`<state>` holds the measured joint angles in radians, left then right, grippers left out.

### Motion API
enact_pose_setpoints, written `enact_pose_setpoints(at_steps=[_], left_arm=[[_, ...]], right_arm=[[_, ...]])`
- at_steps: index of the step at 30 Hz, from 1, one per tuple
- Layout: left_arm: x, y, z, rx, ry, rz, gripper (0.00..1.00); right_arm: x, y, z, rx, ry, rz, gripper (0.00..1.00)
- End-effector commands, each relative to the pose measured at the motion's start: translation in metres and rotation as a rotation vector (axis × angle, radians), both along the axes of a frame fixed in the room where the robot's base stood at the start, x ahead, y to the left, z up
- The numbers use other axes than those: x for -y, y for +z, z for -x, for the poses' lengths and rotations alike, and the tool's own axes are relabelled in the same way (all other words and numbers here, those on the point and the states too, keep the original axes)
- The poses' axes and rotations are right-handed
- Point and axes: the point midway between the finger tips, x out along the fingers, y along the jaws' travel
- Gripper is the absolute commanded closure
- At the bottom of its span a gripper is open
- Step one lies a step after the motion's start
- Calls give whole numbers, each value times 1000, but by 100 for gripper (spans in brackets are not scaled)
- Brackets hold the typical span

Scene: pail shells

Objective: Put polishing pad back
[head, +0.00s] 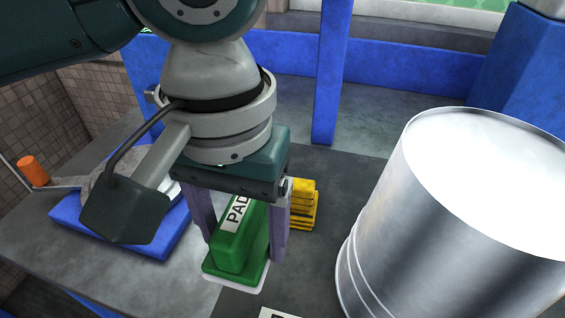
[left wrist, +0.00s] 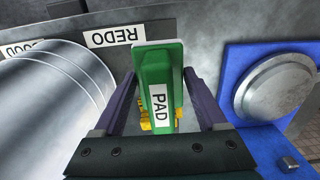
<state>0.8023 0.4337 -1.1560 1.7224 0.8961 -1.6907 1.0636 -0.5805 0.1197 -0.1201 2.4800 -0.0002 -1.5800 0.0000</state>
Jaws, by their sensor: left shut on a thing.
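The polishing pad (head: 228,252) is a green block with a white underside and a white "PAD" label on top. My left gripper (head: 244,252) comes down over it from above, one purple finger on each side, and is shut on it. In the left wrist view the pad (left wrist: 158,62) stands upright between the fingers (left wrist: 160,78). Whether its white underside touches the table or is just above it, I cannot tell. My right gripper is not in view.
A shiny steel pail (head: 440,220) stands close on the right. A yellow stepped piece (head: 303,207) is just behind the pad. A blue base (head: 165,238) with a round metal disc is at left, beside an orange handle (head: 33,171). A "REDO" label (left wrist: 114,36) lies on the table.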

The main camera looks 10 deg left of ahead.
Motion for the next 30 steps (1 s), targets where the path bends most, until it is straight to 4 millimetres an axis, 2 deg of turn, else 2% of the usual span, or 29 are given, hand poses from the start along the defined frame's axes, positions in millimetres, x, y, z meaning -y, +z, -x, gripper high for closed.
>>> enact_pose_setpoints(at_steps=[1,3,8,15,28,29,30], left_arm=[[0,-14,0,-1,1,-1,70],[0,-25,0,0,0,-1,70],[0,-38,0,0,0,1,70],[0,-74,0,0,1,0,70],[1,-81,0,1,0,1,70],[0,-80,0,1,0,1,23],[0,-80,0,2,-1,1,19]], right_arm=[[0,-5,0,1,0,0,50],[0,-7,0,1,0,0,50],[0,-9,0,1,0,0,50],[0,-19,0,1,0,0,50],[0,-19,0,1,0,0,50],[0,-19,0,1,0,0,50],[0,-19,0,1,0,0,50]])
